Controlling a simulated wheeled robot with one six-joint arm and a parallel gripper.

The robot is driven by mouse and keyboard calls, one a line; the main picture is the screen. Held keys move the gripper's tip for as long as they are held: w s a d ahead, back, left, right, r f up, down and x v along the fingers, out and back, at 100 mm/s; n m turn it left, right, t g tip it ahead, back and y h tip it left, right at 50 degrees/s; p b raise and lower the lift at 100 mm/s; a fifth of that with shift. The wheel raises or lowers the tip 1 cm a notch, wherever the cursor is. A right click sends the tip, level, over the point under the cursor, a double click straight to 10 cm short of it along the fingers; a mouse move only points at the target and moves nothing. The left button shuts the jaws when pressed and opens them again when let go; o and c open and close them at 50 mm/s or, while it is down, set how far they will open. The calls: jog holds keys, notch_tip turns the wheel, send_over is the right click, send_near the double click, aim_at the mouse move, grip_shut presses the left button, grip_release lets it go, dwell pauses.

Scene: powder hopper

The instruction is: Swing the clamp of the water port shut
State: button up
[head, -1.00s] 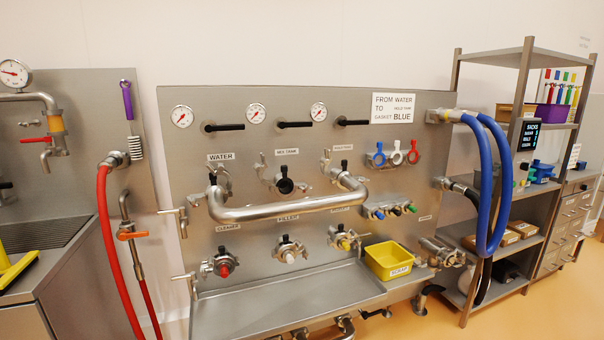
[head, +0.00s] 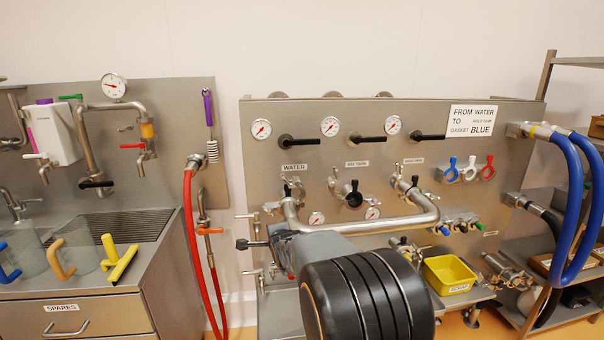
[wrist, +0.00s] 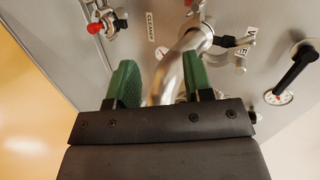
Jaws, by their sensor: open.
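The water port (head: 292,190) is below the WATER label at the upper left of the panel. One end of the bent steel pipe (head: 345,226) meets it. The port's clamp (head: 270,208) sticks out beside the joint and looks open, though its details are small. In the wrist view the clamp (wrist: 240,58) shows beside the pipe end, with a black part near it. My gripper (wrist: 160,88) is open, with green finger pads. The pipe shows between the fingers, and the clamp is beyond the right finger, apart from it. In the head view my arm hides much of the gripper.
The pipe (wrist: 180,55) runs close to my fingers. A red-ended port (wrist: 95,27) is at the upper left of the wrist view. The red hose (head: 188,230) hangs left of the panel. A yellow bin (head: 449,272) and blue hoses (head: 578,200) are on the right.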

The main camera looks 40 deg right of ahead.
aim_at(298, 184)
jog(key=w+d+r+m+t+h+p, duration=0.1)
jog(key=d+r+m+p, duration=0.1)
jog(key=d+r+m, duration=0.1)
jog(key=w+d+r+m+t+h+p, duration=0.1)
jog(key=w+d+r+m, duration=0.1)
jog(key=d+m, duration=0.2)
jog(key=w+d+r+m+t+h+p, duration=0.2)
jog(key=d+r+m, duration=0.1)
jog(key=d, duration=0.2)
jog(key=shift+r+m+p, duration=0.3)
jog(key=shift+r+m, duration=0.05)
jog(key=shift+m, duration=0.05)
jog(key=shift+w+d+r, duration=0.1)
jog(key=shift+w+d, duration=0.2)
jog(key=p+x, duration=0.1)
jog(key=x, duration=0.5)
jog(key=shift+w+p, duration=0.15)
jog(key=shift+p, duration=0.15)
jog(key=shift+x, duration=0.95)
